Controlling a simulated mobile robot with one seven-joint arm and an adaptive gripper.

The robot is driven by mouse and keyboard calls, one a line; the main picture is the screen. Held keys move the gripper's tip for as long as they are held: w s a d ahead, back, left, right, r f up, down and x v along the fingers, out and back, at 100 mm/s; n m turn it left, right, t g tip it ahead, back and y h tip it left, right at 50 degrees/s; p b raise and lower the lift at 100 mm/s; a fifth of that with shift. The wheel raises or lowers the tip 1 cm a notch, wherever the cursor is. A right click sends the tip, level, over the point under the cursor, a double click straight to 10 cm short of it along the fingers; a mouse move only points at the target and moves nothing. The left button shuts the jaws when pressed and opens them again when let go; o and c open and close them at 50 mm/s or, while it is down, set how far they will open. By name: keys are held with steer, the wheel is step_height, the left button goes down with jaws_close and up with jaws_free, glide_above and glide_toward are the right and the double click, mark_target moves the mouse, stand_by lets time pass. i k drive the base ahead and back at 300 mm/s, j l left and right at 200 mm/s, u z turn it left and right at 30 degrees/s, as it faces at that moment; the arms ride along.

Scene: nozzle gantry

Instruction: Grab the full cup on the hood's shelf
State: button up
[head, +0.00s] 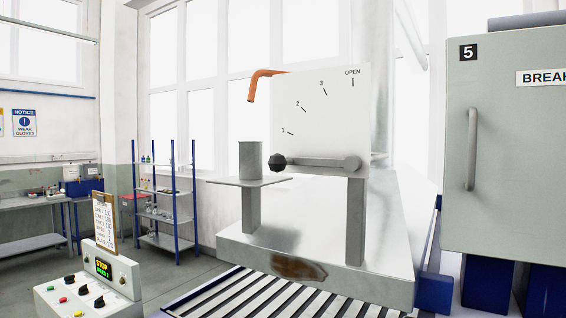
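A grey metal cup (250,158) stands upright on a small flat metal shelf (225,182), which sits on a post. Whether the cup is full cannot be seen, since its inside is hidden from this low angle. An orange bent nozzle (264,74) comes out from behind a white dial plate (330,115) and points down above the cup. Nothing in view is clearly marked as a hood. My gripper is not in view.
A lever with a black knob (278,163) lies level, its knob close to the cup's right. A control panel (95,290) with a clipboard (104,222) stands front left. A slatted conveyor (265,303) runs in front. A grey cabinet (505,150) stands right. Blue shelving (168,217) stands behind.

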mark_target(250, 153)
steer(key=j+z, duration=0.6)
steer(key=k+j+z, duration=0.1)
steer(key=j+z, duration=0.25)
steer(key=j, duration=0.55)
steer(key=k+j, duration=0.1)
steer(key=j, duration=0.4)
steer(key=k+j+z, duration=0.1)
steer(key=j, duration=0.45)
steer(key=k+j+z, duration=0.1)
steer(key=j, duration=0.4)
steer(key=i+j, duration=0.1)
steer(key=j, duration=0.7)
steer(key=k, duration=0.25)
steer(key=i+l, duration=0.2)
